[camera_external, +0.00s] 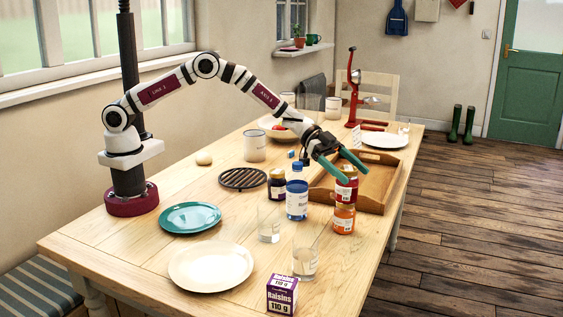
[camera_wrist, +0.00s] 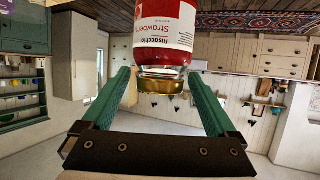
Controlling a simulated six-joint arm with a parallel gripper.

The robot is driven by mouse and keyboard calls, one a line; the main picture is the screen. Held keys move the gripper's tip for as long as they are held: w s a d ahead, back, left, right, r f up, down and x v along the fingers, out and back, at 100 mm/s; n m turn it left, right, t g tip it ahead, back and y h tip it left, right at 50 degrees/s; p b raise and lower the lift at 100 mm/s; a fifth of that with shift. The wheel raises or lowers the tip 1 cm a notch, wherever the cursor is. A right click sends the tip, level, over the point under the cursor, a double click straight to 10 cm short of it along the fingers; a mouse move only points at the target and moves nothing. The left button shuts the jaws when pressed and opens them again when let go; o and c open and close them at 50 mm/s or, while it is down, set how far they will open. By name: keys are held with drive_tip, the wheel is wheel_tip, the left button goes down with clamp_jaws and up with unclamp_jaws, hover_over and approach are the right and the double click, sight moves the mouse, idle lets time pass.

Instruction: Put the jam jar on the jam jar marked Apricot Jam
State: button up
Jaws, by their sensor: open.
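A red jam jar (camera_external: 347,190) with a white label stands upright on top of an orange jar (camera_external: 344,218) on the table. In the wrist view the red jar (camera_wrist: 163,40) shows upside down, with a gold lid and a label reading Strawberry. The orange jar's label is too small to read; it is out of sight in the wrist view. My gripper (camera_external: 356,177) is open at the red jar's upper part.
A blue-capped bottle (camera_external: 297,197) and a dark jar (camera_external: 277,188) stand left of the stack. A wooden tray (camera_external: 378,187) lies behind it. Clear glasses (camera_external: 306,262) and a raisins box (camera_external: 282,295) stand nearer the camera. The table's right edge is close.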

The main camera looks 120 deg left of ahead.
drive_tip(key=v, duration=1)
drive_tip(key=s+d+r+m+g+h, duration=0.1)
drive_tip(key=s+d+r+m+g, duration=0.3)
drive_tip(key=s+d, duration=0.65)
drive_tip(key=s+d+r+n+g+h, duration=0.1)
drive_tip(key=s+d+g, duration=0.4)
drive_tip(key=s+d, duration=0.5)
drive_tip(key=s+a+f+n+g+y, duration=0.1)
drive_tip(key=s+a+y, duration=0.2)
drive_tip(key=s, duration=0.8)
drive_tip(key=s+a+f+g+y, duration=0.1)
drive_tip(key=s+a+g+y, duration=0.1)
drive_tip(key=s+y, duration=0.4)
drive_tip(key=s+a, duration=0.1)
drive_tip(key=s, duration=0.4)
drive_tip(key=shift+n+g, duration=0.3)
drive_tip(key=shift+n, duration=0.1)
